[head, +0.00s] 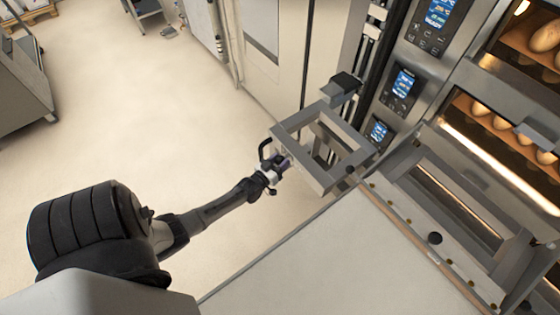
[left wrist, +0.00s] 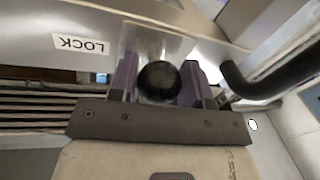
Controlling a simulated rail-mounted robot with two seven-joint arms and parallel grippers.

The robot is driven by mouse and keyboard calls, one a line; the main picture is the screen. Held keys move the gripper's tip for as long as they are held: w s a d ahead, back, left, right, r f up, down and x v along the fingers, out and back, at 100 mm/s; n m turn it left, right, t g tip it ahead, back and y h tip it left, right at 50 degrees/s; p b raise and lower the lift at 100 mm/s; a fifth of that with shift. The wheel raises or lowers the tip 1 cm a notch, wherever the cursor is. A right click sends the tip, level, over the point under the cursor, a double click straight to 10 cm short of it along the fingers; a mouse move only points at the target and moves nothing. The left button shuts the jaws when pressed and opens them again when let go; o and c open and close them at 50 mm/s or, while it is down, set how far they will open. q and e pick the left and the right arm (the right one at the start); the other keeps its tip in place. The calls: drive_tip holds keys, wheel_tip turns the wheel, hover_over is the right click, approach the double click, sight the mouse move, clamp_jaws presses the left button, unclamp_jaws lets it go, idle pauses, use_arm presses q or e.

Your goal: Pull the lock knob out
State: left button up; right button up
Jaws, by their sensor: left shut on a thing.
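The lock knob (left wrist: 160,82) is a black ball in the left wrist view, set at a grey metal bar beside an upside-down LOCK label (left wrist: 80,44). My left gripper (left wrist: 159,76) has its purple finger pads on either side of the knob and is shut on it. In the head view my left gripper (head: 280,165) reaches the near left side of a grey metal frame (head: 318,180); the knob is hidden there. How far out the knob stands cannot be told. My right gripper is not in view.
A curved black handle (left wrist: 268,82) is close to the right of my fingers in the wrist view. A pale loader bed (head: 350,255) lies right of my arm. Deck ovens with bread (head: 505,127) stand at the right. Open floor (head: 120,130) lies left.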

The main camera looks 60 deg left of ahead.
use_arm(q)
drive_tip(key=c, duration=0.4)
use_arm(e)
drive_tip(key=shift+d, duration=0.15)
use_arm(q)
drive_tip(key=shift+s+r+p, duration=0.1)
drive_tip(key=shift+s+p, duration=0.2)
drive_tip(key=shift+s, duration=0.15)
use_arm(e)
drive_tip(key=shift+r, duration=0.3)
use_arm(q)
drive_tip(key=shift+v, duration=0.8)
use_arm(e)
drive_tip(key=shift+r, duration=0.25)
use_arm(q)
drive_tip(key=shift+a, duration=0.1)
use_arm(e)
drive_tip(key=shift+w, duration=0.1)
use_arm(q)
drive_tip(key=o, duration=0.9)
drive_tip(key=shift+o, duration=1.4)
drive_tip(key=shift+s, duration=0.15)
drive_tip(key=shift+o, duration=0.4)
